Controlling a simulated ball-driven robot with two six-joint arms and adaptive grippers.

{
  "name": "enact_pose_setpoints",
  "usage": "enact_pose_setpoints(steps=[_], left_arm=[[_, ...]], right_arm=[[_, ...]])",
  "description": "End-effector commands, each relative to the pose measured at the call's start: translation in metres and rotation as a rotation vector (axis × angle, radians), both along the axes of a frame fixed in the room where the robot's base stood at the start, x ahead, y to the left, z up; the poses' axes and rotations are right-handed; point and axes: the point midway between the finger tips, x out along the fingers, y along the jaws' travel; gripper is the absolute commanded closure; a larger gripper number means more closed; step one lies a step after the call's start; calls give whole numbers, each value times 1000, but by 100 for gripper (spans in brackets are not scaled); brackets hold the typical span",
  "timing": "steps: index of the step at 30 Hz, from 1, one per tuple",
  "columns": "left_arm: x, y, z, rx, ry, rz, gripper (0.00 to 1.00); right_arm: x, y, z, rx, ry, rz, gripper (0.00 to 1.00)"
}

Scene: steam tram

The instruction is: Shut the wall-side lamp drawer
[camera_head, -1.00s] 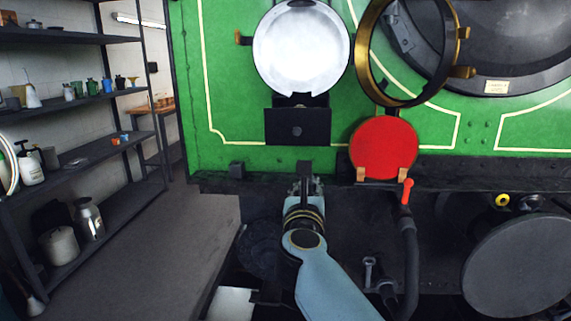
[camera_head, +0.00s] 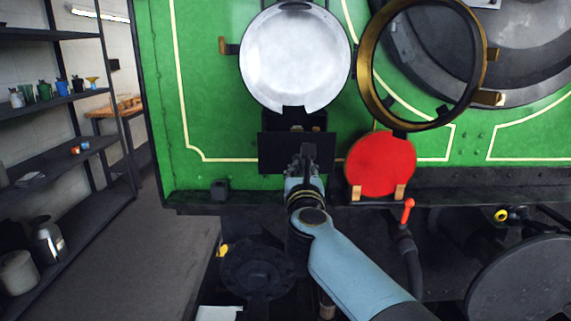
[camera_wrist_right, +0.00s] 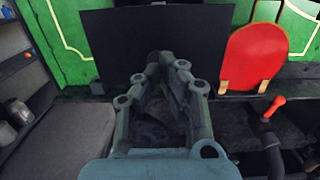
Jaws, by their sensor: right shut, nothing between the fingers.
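The lamp drawer (camera_head: 275,153) is a black box with a flat front, below the round white lamp glass (camera_head: 294,58) on the green tram front. A dark space with small brownish bits shows above its front edge, so it looks pulled out. In the right wrist view the drawer's dark front (camera_wrist_right: 112,45) fills the space beyond the fingers. My right gripper (camera_head: 308,152) is shut and empty, in front of the drawer's front and hiding its middle. I cannot tell whether the fingertips touch it. My left gripper is not in view.
A red disc (camera_head: 381,164) stands on brackets right of the drawer. An open brass ring (camera_head: 369,62) hangs above it. A red-handled lever (camera_head: 408,211) rises below. Dark shelves (camera_head: 75,150) stand at left, with clear floor (camera_head: 150,250) between.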

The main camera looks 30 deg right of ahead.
Motion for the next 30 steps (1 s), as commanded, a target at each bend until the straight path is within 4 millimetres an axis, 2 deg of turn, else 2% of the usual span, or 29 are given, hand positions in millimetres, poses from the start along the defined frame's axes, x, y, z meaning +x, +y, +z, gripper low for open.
enact_pose_setpoints(steps=[8, 17, 20, 30], left_arm=[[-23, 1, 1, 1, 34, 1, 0], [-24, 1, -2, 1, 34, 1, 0], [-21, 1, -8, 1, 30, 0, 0], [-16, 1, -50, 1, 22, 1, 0]], right_arm=[[-2, -6, 0, -1, 0, -1, 100], [3, -8, 0, -1, 0, 0, 100], [19, -18, -1, -4, -2, 1, 100], [100, -68, -4, -3, -2, -1, 100]])
